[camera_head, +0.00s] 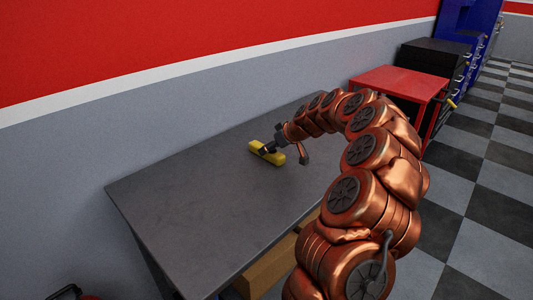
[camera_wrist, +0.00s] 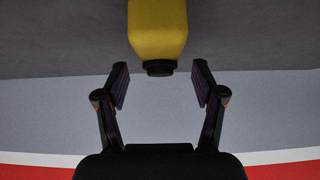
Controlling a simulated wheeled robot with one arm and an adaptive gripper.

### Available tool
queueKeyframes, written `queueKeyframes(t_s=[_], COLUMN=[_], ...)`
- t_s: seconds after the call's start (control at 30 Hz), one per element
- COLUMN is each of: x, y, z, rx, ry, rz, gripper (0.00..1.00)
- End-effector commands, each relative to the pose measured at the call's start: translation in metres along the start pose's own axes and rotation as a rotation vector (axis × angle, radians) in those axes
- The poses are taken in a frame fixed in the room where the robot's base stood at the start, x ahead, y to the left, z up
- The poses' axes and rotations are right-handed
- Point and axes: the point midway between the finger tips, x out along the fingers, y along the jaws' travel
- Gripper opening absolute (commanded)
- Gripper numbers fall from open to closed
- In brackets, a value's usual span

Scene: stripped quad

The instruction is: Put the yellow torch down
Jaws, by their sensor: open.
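The yellow torch (camera_head: 265,152) lies on the dark grey table (camera_head: 200,190), near its middle. My gripper (camera_head: 273,147) is at the torch, and my arm reaches to it over the table from the right. In the wrist view the torch (camera_wrist: 158,30) shows at the top with a black end pointing towards me. My gripper's two fingers (camera_wrist: 160,85) are open, one on each side of that black end, with clear gaps to both. The upper part of the torch is cut off by the wrist view's edge.
The wall (camera_head: 120,160) runs along the table's far side. A red cart (camera_head: 400,82) stands beyond the table's far right end, with dark and blue cabinets (camera_head: 480,35) behind it. A cardboard-coloured box (camera_head: 265,270) is under the table's front edge. The table's left part is clear.

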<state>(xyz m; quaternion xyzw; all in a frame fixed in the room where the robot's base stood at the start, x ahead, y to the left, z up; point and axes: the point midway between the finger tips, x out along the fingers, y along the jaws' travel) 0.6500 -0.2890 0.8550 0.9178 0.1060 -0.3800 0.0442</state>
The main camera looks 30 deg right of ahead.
Motion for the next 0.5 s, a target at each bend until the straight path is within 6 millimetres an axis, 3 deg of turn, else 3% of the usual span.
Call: queueKeyframes(t_s=[0.2,0.5], x=[0.026,0.030], y=[-0.001,-0.001], z=[0.001,0.001], rx=[0.000,0.001], ry=[-0.002,0.000], rz=[-0.002,0.000], gripper=[0.69,0.67])
